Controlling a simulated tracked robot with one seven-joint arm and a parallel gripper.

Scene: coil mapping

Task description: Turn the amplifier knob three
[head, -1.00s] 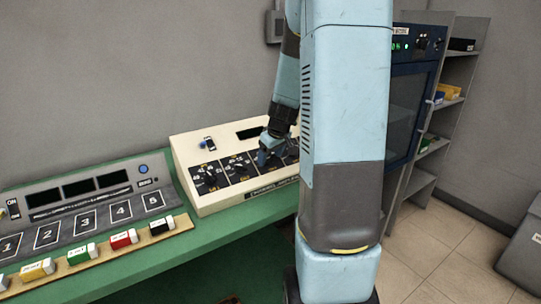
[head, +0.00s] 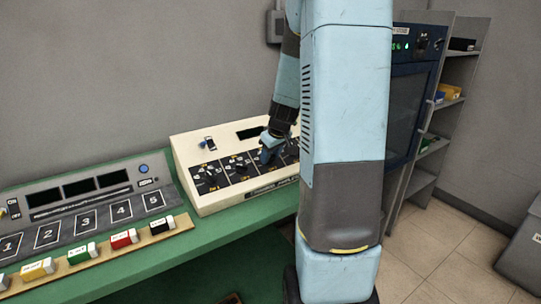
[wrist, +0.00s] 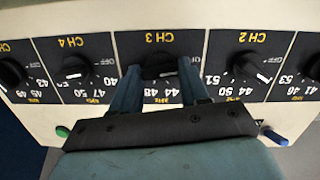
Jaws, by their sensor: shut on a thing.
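The cream amplifier (head: 189,150) stands on the green bench, with a row of dark channel panels. In the wrist view its labels appear upside down. The CH 3 knob (wrist: 158,70) is black and sits between my two blue fingers; my gripper (wrist: 159,82) is shut on it. The fingers hide much of the knob, so its pointer cannot be read. The CH 4 knob (wrist: 76,70) is to the left and the CH 2 knob (wrist: 246,68) to the right, both untouched. In the head view my gripper (head: 268,152) is at the amplifier's front panel.
A grey console (head: 83,205) with numbered squares stands left of the amplifier. Several coloured blocks lie on a wooden strip (head: 58,272) before it. A dark blue cabinet (head: 410,90) and shelves (head: 450,105) stand right. My arm hides the amplifier's right end in the head view.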

